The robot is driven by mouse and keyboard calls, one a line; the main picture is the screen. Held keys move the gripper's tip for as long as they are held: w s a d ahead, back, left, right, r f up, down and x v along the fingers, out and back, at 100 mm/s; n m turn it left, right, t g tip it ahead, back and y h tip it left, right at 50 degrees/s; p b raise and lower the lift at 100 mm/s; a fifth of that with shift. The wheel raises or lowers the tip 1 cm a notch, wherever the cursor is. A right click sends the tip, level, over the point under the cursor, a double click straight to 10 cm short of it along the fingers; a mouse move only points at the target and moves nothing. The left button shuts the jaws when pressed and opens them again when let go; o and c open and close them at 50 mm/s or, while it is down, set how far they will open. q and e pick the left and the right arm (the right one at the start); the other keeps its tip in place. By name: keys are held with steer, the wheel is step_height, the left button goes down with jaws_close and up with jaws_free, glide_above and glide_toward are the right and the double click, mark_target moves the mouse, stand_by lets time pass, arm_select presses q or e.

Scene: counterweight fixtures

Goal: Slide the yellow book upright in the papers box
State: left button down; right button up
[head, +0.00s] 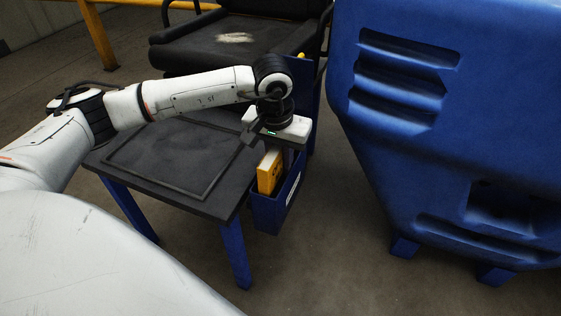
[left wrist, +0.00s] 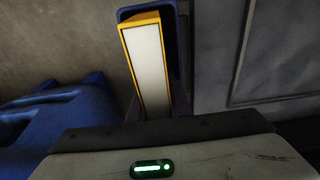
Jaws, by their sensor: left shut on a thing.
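The yellow book (head: 269,172) stands upright, partly inside the blue papers box (head: 268,214) at the right edge of the table. Its upper part shows above the box's front wall; its lower part is hidden inside. My left gripper (head: 276,150) is above the box, pointing down and shut on the book; its fingertips are mostly hidden. In the left wrist view the book's pale page edge and yellow cover (left wrist: 146,62) show within the box's blue rim (left wrist: 125,11). My right gripper is in neither view.
The dark table (head: 165,160) has a raised frame on its top and no loose objects. A black seat (head: 220,45) stands behind it. A large blue cabinet-like body (head: 390,150) stands to the right, with open floor between it and the box.

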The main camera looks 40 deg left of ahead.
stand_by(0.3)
arm_select(q)
steer(key=c, duration=1.6)
jaws_free()
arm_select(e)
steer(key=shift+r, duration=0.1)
